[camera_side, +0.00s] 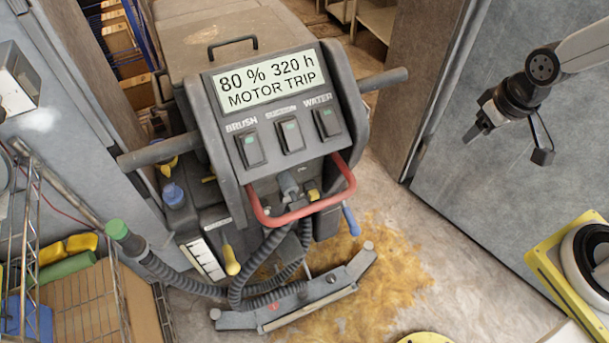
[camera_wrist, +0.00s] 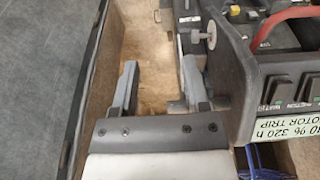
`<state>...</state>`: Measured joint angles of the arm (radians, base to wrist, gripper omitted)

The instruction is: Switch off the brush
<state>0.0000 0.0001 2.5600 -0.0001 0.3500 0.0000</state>
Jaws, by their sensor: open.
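In the side view, the floor scrubber's control panel (camera_side: 285,100) faces the camera. Its BRUSH switch (camera_side: 251,150) is the left one of three dark rockers, with a small green patch near its top. Beside it are the SUCTION switch (camera_side: 290,136) and the WATER switch (camera_side: 327,123), each with a similar green patch. The display (camera_side: 267,80) reads "80 % 320 h MOTOR TRIP". My gripper (camera_side: 508,142) is open and empty, well to the right of the panel. The wrist view shows its two fingers apart (camera_wrist: 160,68); the WATER switch (camera_wrist: 257,92) is at right, and BRUSH is out of that view.
A red handle (camera_side: 303,212) curves below the switches, and a dark grip (camera_side: 383,79) sticks out on the panel's right. A grey door or wall panel (camera_side: 510,190) stands behind my gripper. A yellow-framed item (camera_side: 550,275) is at lower right.

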